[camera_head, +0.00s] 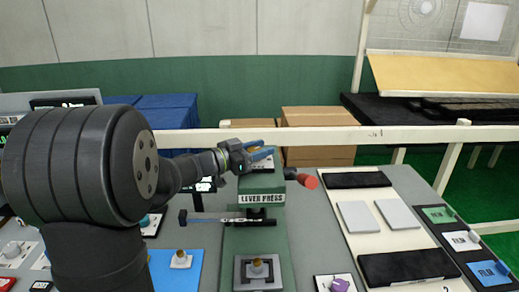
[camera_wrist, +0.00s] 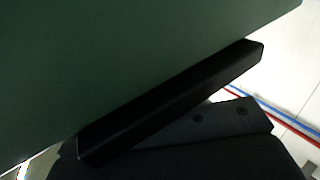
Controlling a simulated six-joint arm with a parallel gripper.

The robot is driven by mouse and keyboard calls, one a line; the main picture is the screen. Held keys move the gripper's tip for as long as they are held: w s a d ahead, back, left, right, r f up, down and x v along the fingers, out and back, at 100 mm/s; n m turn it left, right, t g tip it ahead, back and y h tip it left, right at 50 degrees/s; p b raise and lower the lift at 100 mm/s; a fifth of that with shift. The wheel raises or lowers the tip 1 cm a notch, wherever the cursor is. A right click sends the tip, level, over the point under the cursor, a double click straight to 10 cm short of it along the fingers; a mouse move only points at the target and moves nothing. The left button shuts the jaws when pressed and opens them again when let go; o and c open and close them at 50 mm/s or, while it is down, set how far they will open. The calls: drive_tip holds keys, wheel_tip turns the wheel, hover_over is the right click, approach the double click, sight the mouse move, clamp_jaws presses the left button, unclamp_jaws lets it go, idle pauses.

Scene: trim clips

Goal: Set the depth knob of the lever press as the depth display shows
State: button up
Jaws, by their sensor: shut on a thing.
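The green lever press (camera_head: 275,195) stands at the middle of the table, with a "LEVER PRESS" label on its front. My gripper (camera_head: 262,155), with blue fingers, is at the upper front of the press head, over a pale dial plate. It is shut on the depth knob, which the fingers hide, so its setting cannot be read. A dark display (camera_head: 205,186) with white characters stands left of the press, partly hidden by my arm and too small to read. The wrist view shows a dark green surface (camera_wrist: 110,60) very close and a black bar; no knob is visible there.
A red-tipped lever (camera_head: 307,181) sticks out at the press's right. A pale board (camera_head: 372,225) with grey plates and black pads lies to the right. A blue pad (camera_head: 175,270) and a purple piece (camera_head: 340,285) are in front. A cream rail runs behind.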

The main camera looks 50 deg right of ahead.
drive_tip(key=shift+t, duration=0.3)
drive_tip(key=n+t, duration=0.2)
drive_tip(key=t, duration=0.1)
drive_tip(key=shift+w+n+t+h, duration=0.1)
drive_tip(key=shift+n+t+h, duration=0.2)
drive_tip(key=shift+n+t, duration=0.1)
drive_tip(key=shift+w+n+t, duration=0.15)
drive_tip(key=shift+n+t, duration=0.55)
drive_tip(key=shift+t, duration=0.4)
drive_tip(key=shift+w+n+t, duration=0.1)
drive_tip(key=shift+n+t, duration=0.6)
drive_tip(key=shift+t, duration=0.4)
drive_tip(key=shift+w+t, duration=0.1)
drive_tip(key=shift+t, duration=0.3)
drive_tip(key=o, duration=1)
drive_tip(key=shift+n, duration=0.3)
drive_tip(key=v, duration=1.1)
drive_tip(key=r+v, duration=0.1)
drive_tip(key=v, duration=0.5)
drive_tip(key=shift+a, duration=0.25)
